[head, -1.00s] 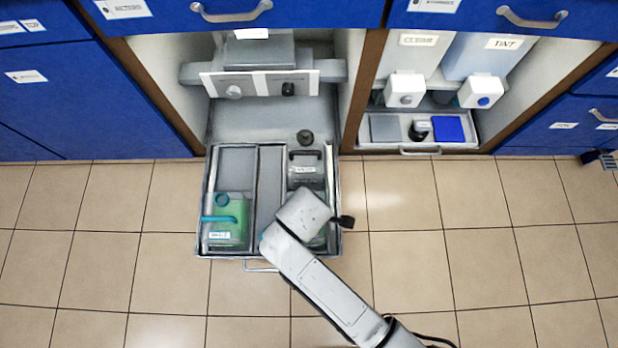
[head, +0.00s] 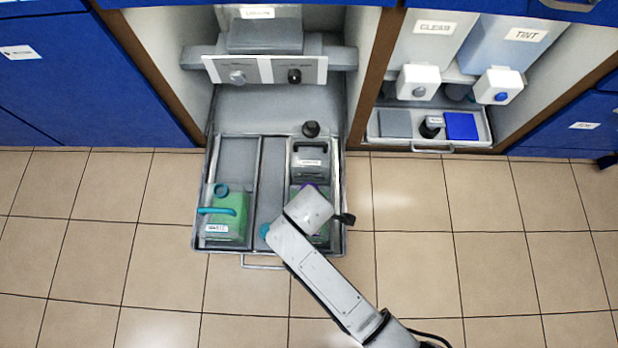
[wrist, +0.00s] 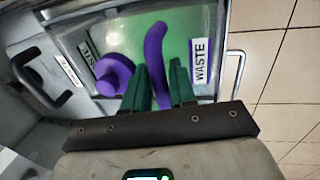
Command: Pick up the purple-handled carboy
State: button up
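The purple-handled carboy (wrist: 213,88) has a green see-through body and a WASTE label. It stands in the right compartment of the pulled-out drawer. Its curved purple handle (wrist: 155,55) and purple cap (wrist: 114,74) show in the wrist view. In the head view my arm hides most of it, and only a bit of purple (head: 309,186) and green shows. My gripper (wrist: 160,66) is open, with one green finger on each side of the handle. I cannot tell whether either finger touches it. A similar green carboy with a teal handle (head: 226,222) stands in the left compartment.
A grey carboy with a black handle (head: 310,166) stands directly behind, in the same compartment. The drawer (head: 197,200) has a middle divider and a front bar handle. Tiled floor (head: 420,270) is clear in front and to the right.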

jog(key=shift+c, duration=0.2)
grip_shut()
dwell(1.0)
jog(key=shift+w+r, duration=0.1)
jog(key=shift+r, duration=0.05)
